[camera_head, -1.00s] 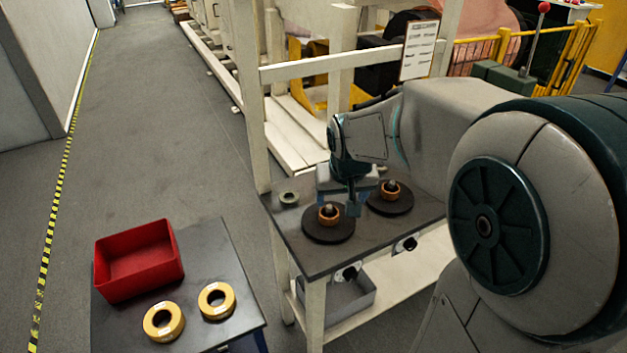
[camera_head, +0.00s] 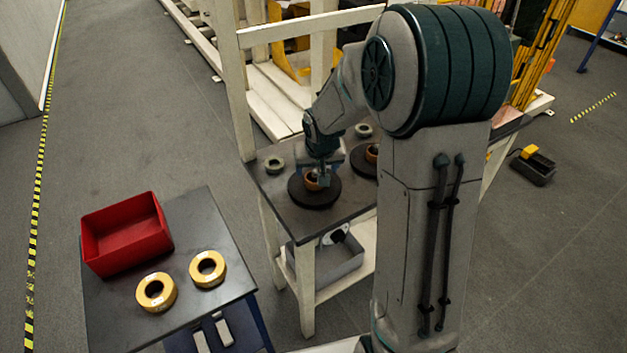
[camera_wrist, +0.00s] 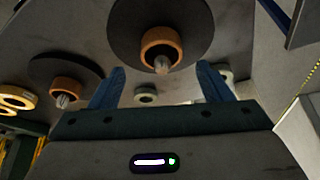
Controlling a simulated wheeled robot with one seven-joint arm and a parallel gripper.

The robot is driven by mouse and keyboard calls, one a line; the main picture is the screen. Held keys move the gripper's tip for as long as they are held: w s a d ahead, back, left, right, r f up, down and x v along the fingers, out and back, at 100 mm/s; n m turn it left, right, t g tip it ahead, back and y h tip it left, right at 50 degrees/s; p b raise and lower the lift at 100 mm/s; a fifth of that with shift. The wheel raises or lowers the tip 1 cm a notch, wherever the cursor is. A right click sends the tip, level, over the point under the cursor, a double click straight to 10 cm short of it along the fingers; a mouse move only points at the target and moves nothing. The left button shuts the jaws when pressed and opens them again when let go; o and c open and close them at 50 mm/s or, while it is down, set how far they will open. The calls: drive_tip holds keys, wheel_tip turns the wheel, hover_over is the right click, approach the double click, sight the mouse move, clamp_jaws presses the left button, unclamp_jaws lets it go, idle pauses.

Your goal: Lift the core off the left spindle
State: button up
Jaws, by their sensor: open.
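The left spindle (camera_wrist: 162,66) stands up through the orange-brown core (camera_wrist: 162,43), which lies on a dark round disc (camera_wrist: 125,25) in the wrist view. The core (camera_head: 310,180) also shows in the head view, partly hidden by my gripper (camera_head: 323,181). In the wrist view my gripper (camera_wrist: 160,72) is open and empty. Its two blue fingers point toward the core, one to each side, and the core sits in line with the gap. I see no contact. The right spindle's core (camera_head: 372,153) is partly hidden by my arm; in the wrist view it is at left (camera_wrist: 66,88).
Grey rings (camera_head: 274,165) and (camera_head: 364,130) lie on the dark bench top (camera_head: 275,205). A side table (camera_head: 215,300) at left holds a red bin (camera_head: 125,250) and two yellow rolls (camera_head: 156,292). A white bench post (camera_head: 240,100) stands behind the left corner.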

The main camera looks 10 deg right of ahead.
sight(316, 175)
drive_tip(key=shift+s+p+x, duration=0.2)
drive_tip(key=shift+p+x, duration=0.15)
drive_tip(key=shift+x, duration=2.2)
drive_tip(key=shift+a, duration=0.15)
drive_tip(key=c, duration=1.1)
